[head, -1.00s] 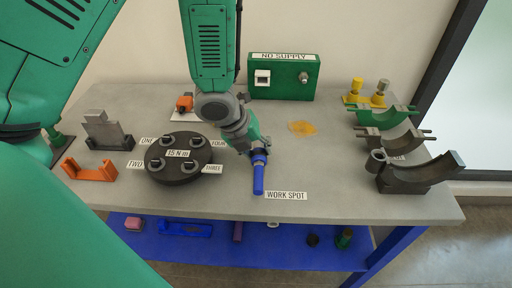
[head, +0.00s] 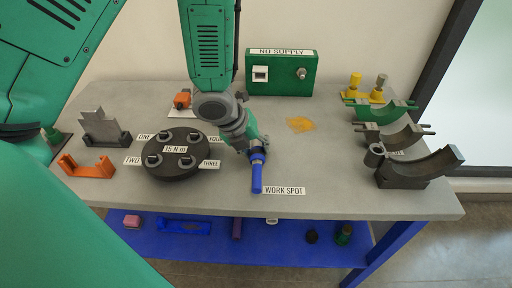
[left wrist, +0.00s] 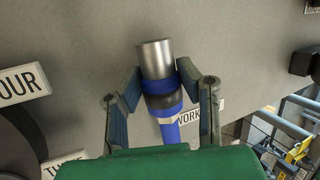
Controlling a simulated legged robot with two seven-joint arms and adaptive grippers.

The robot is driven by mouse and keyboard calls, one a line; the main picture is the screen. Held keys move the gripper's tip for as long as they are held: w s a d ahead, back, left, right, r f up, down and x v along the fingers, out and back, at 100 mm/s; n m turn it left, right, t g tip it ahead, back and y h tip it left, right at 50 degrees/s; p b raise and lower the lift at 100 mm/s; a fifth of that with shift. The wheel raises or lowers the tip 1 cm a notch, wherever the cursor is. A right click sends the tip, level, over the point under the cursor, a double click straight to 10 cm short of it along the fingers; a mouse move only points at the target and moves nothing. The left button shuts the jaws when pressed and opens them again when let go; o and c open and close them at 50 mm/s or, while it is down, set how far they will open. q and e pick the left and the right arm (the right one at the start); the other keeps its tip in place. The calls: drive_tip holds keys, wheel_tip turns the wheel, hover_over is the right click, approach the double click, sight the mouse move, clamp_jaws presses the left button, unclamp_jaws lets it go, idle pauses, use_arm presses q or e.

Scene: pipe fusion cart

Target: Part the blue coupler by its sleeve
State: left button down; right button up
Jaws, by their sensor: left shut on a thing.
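The blue coupler (head: 257,178) stands out below my left gripper (head: 257,154), next to the work spot label. In the left wrist view it shows a bare metal end (left wrist: 155,59), then a blue band, a dark band, and more blue with a pale ring. My left gripper (left wrist: 163,92) has one finger on each side of the coupler and is shut on it around the upper blue band, which I take for the sleeve. The coupler's lower end is partly hidden by the green gripper body. My right gripper is not in view.
A round dark turntable (head: 180,178) with several small fittings stands to the left. An orange bracket (head: 88,167) lies at far left. Curved clamp shells (head: 420,168) fill the right side. A green supply box (head: 281,73) stands at the back. The front middle is clear.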

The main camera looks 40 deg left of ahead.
use_arm(q)
drive_tip(key=shift+a+f, duration=0.4)
drive_tip(key=shift+f, duration=0.05)
drive_tip(key=shift+d, duration=0.2)
drive_tip(key=c, duration=1.1)
unclamp_jaws()
drive_tip(key=shift+o, duration=0.2)
drive_tip(key=v, duration=1.2)
drive_tip(key=shift+w, duration=0.15)
